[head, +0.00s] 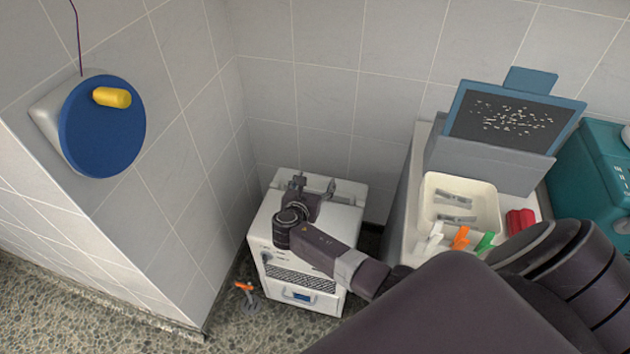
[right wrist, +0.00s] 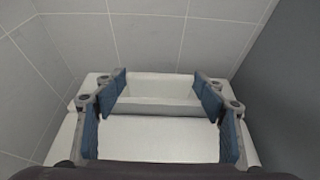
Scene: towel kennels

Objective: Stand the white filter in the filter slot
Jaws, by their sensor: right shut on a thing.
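My right gripper (head: 312,186) is over the back part of the top of a white machine (head: 345,228). In the right wrist view its blue finger pads (right wrist: 162,92) stand wide apart on both sides of a pale slab, which I take to be the white filter (right wrist: 160,136). In the head view the gripper and wrist mostly hide the filter. A pale recess with a raised rim, seemingly the filter slot (right wrist: 165,86), lies at the back of the machine's top, just beyond the slab. I cannot tell how far the filter is in it. My left gripper is out of view.
Tiled walls stand close behind and left of the machine; a blue disc (head: 95,135) with a yellow knob is on the left one. A counter at right holds a cream tray (head: 487,190), coloured clips, a red item (head: 520,221) and a teal machine (head: 590,175). An orange-topped item (head: 244,287) lies on the floor.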

